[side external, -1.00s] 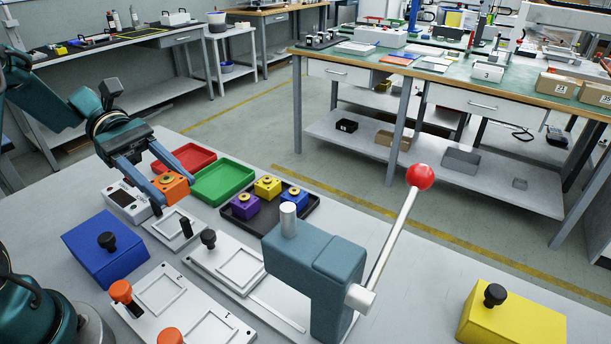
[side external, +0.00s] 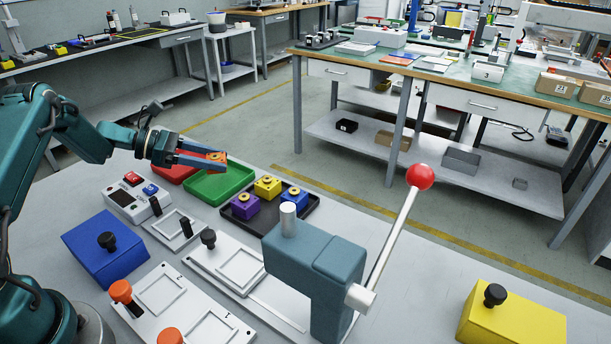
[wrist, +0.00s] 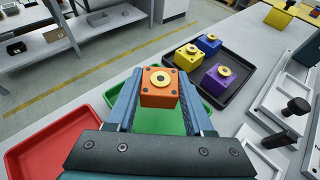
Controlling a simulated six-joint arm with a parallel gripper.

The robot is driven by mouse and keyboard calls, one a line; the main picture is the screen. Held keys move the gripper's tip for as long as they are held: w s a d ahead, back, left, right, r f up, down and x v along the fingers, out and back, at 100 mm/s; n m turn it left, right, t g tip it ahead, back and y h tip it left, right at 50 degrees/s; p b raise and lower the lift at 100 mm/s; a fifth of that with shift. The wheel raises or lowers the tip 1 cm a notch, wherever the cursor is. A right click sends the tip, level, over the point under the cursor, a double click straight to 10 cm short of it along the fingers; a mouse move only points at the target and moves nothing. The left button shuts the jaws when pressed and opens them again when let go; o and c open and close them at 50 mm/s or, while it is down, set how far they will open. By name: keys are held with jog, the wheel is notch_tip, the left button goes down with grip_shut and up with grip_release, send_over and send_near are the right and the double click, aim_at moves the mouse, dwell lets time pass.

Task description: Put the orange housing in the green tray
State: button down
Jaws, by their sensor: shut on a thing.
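The orange housing (wrist: 160,87) is a small block with a round ring on its top face. My gripper (side external: 221,159) is shut on it, one finger along each side. In the side external view only the top of the orange housing (side external: 216,157) shows between the fingers. It is held above the green tray (side external: 220,186), which looks empty. In the wrist view the green tray (wrist: 160,122) shows below and behind the housing, partly hidden by my gripper.
The red tray (side external: 172,173) lies left of the green one. A black tray (side external: 268,219) to the right holds purple, yellow and blue housings. A grey lever press (side external: 318,265) and white fixture plates (side external: 185,305) stand in front. A blue block (side external: 105,250) is at left.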

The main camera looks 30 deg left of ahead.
aim_at(218, 183)
jog(key=shift+f, duration=1.8)
jog(key=shift+f, duration=0.1)
jog(key=shift+c, duration=1.4)
grip_release()
